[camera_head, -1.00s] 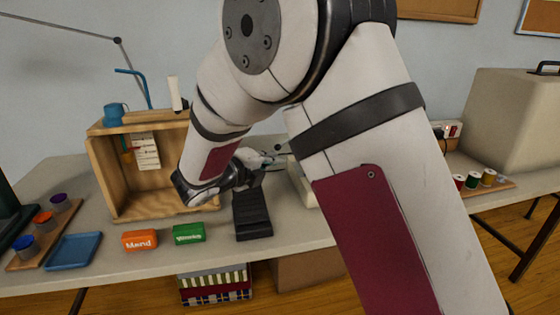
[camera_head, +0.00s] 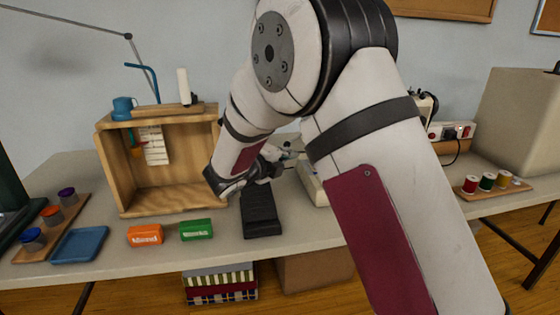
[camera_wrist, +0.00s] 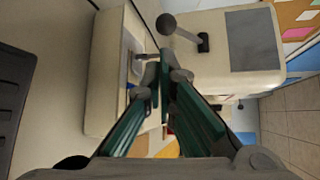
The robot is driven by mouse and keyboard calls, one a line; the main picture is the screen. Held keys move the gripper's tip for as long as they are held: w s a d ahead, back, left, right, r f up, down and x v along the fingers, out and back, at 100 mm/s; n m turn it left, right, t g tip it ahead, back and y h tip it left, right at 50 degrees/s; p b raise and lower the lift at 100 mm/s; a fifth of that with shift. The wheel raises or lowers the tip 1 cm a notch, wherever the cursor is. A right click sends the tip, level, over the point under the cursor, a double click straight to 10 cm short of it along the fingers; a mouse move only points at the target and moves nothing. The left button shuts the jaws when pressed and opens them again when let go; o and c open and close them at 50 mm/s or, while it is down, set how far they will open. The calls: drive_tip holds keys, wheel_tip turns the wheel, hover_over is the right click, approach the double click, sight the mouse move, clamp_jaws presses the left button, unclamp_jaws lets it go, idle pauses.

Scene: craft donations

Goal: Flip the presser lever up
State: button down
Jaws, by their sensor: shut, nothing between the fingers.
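The presser lever (camera_wrist: 188,34), a dark rod with a round ball knob, shows in the wrist view on the side of the cream sewing machine (camera_wrist: 250,20). Its knob sits just beyond my fingertips, above them in the picture. I cannot tell whether it touches them. My gripper (camera_wrist: 160,72) has green fingers, shut and empty, in front of the machine near a small metal part. In the head view my gripper (camera_head: 286,154) is small and partly hidden by my arm. Most of the machine (camera_head: 312,182) is hidden there too.
A black pedal (camera_head: 260,212) lies on the table below my gripper. Thread spools (camera_head: 487,182) stand right. The table's front edge is clear between the boxes and pedal.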

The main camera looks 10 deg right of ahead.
sight(288, 142)
drive_tip(key=shift+b+x, duration=0.3)
drive_tip(key=shift+x, duration=1.55)
drive_tip(key=shift+a+r+m+g+y+p, duration=0.35)
drive_tip(key=shift+r+m+y+p, duration=0.35)
drive_tip(key=shift+p, duration=1.3)
drive_tip(key=r+m+y+p, duration=0.1)
drive_tip(key=y+p, duration=0.1)
drive_tip(key=p, duration=0.1)
drive_tip(key=a+r+m+g+y+p, duration=0.1)
drive_tip(key=y+p, duration=0.1)
drive_tip(key=p, duration=0.2)
drive_tip(key=r+m+y+p, duration=0.1)
drive_tip(key=y+p, duration=0.2)
drive_tip(key=p, duration=0.1)
drive_tip(key=shift+a+r+m, duration=0.15)
drive_tip(key=shift+r+m, duration=0.2)
drive_tip(key=shift+m, duration=0.05)
drive_tip(key=shift+r+p, duration=0.25)
drive_tip(key=shift+p, duration=0.15)
drive_tip(key=shift+r+p, duration=0.6)
drive_tip(key=shift+p, duration=0.2)
drive_tip(key=shift+r, duration=0.1)
